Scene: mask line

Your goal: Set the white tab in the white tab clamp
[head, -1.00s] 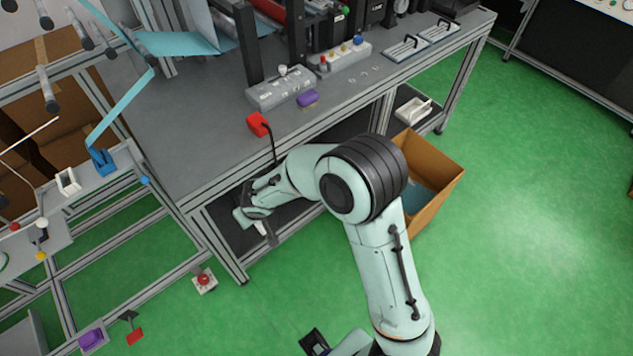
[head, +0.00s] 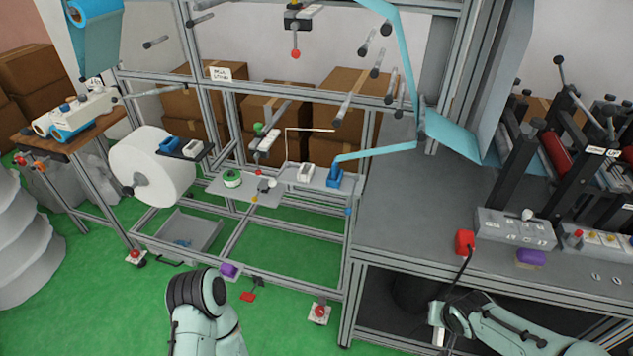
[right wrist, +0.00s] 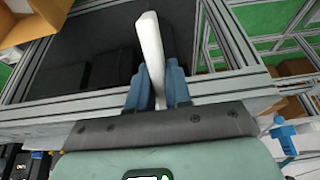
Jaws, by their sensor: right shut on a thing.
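The white tab (right wrist: 150,50) is a long, slightly bent strip. My right gripper (right wrist: 158,90) is shut on it, and the tab sticks out beyond the blue fingers. In the head view my right gripper (head: 438,318) is low in front of the grey bench, at the lower right. A white clamp block (head: 305,172) sits on a small grey plate beside a blue clamp (head: 334,176), well up and left of the gripper. Another white block (head: 193,148) is by the big roll; the frames do not label which is the white tab clamp. My left gripper is out of view.
The grey bench (head: 400,215) with a red block (head: 464,242) and purple block (head: 530,257) is above my right gripper. Frame rails, a white roll (head: 150,168) and rollers fill the left and middle. A light blue web (head: 380,152) runs to the blue clamp.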

